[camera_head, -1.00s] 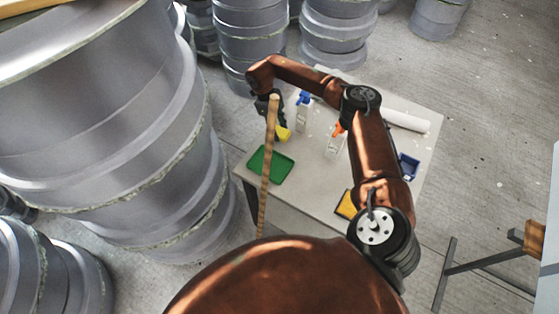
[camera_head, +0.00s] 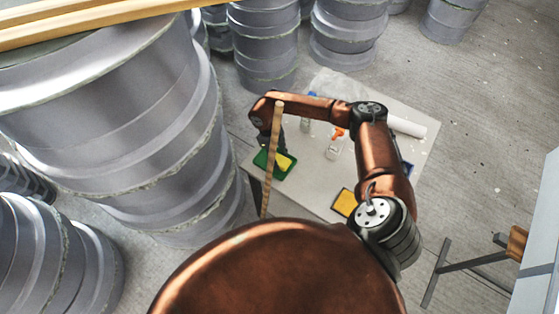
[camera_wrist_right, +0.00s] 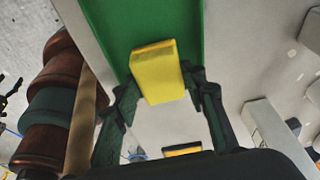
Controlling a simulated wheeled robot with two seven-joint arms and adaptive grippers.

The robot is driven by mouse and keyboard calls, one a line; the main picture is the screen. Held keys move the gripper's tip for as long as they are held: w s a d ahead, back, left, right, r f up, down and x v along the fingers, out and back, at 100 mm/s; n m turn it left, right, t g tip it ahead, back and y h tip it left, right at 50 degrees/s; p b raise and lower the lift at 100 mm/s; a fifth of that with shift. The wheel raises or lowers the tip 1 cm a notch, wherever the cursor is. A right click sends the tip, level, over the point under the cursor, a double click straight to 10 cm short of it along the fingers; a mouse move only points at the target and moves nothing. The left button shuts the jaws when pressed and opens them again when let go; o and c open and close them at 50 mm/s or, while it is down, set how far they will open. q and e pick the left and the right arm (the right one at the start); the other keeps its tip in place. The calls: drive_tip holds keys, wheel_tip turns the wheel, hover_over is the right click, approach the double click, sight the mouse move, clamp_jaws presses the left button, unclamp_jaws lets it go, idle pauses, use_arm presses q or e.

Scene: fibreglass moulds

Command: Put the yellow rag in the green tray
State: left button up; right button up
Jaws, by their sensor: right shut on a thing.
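The yellow rag (camera_head: 284,161) is a small folded block; it also shows in the right wrist view (camera_wrist_right: 158,70). My right gripper (camera_wrist_right: 163,82) is shut on it, with one finger on each side. The green tray (camera_head: 259,161) lies at the left edge of the table. The rag is over the tray in the head view; the right wrist view shows the green tray floor (camera_wrist_right: 115,20) behind it. I cannot tell whether the rag touches the floor. A wooden stick partly hides the tray and right gripper in the head view. My left gripper is not in view.
The grey table (camera_head: 310,190) also bears an orange-topped bottle (camera_head: 334,147), a white roll (camera_head: 408,127) and a yellow pad with a dark edge (camera_head: 345,203). The wooden stick (camera_head: 267,195) stands close by the tray. Large grey moulds (camera_head: 130,120) crowd the left.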

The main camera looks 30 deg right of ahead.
drive_tip(key=shift+f+b, duration=0.3)
drive_tip(key=shift+f, duration=0.6)
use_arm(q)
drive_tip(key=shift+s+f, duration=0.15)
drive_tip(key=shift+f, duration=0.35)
use_arm(e)
drive_tip(key=shift+r, duration=0.15)
drive_tip(key=o, duration=1.1)
drive_tip(key=shift+o, duration=0.2)
drive_tip(key=shift+w+r, duration=0.1)
drive_tip(key=shift+r, duration=0.05)
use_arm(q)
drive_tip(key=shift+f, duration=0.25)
use_arm(e)
drive_tip(key=v, duration=1.1)
drive_tip(key=shift+r, duration=0.35)
